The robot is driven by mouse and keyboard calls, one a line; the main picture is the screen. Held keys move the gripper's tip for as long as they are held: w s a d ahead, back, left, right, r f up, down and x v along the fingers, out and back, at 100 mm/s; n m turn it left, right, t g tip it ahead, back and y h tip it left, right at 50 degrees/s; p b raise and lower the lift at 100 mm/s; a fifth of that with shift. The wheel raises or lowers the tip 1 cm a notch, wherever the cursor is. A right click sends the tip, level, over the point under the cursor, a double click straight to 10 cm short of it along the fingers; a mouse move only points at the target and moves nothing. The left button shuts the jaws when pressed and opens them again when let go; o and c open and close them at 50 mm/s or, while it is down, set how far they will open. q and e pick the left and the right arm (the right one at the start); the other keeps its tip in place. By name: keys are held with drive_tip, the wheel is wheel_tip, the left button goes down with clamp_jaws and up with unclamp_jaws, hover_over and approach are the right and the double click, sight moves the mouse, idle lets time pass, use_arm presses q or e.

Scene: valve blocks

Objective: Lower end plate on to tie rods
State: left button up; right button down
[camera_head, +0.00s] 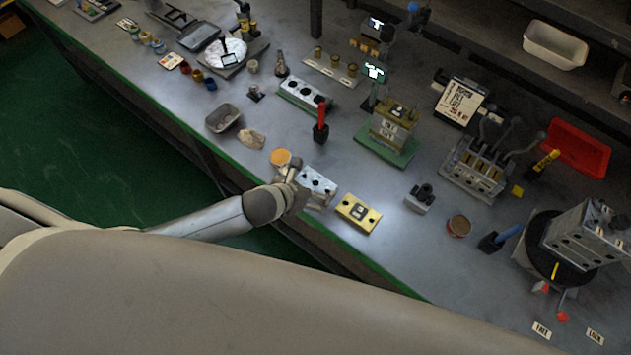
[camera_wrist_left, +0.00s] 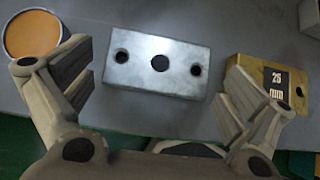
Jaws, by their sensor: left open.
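A silver metal plate with three dark holes in a row (camera_wrist_left: 157,62), which I take for the end plate, lies flat on the bench. It also shows in the head view (camera_head: 318,181). My left gripper (camera_head: 300,183) is open above the near side of this plate. In the wrist view its two fingers stand apart, one toward each end of the plate, with nothing held. A stack of brass-coloured blocks (camera_head: 392,127) stands on a green base (camera_head: 375,147) farther back. I cannot make out tie rods on it clearly. My right gripper is not in view.
A yellow block marked 25 mm (camera_wrist_left: 268,80) lies right of the plate, close to my right-hand finger. A round orange-filled tin (camera_wrist_left: 33,35) is at the left. A red-handled tool (camera_head: 321,125) stands behind the plate. A lever valve bank (camera_head: 474,170) is farther right.

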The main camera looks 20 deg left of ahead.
use_arm(q)
drive_tip(key=shift+x, duration=1.05)
drive_tip(key=shift+c, duration=0.4)
drive_tip(key=c, duration=0.7)
drive_tip(key=shift+r, duration=0.1)
drive_tip(key=shift+c, duration=0.4)
drive_tip(key=shift+r, duration=0.1)
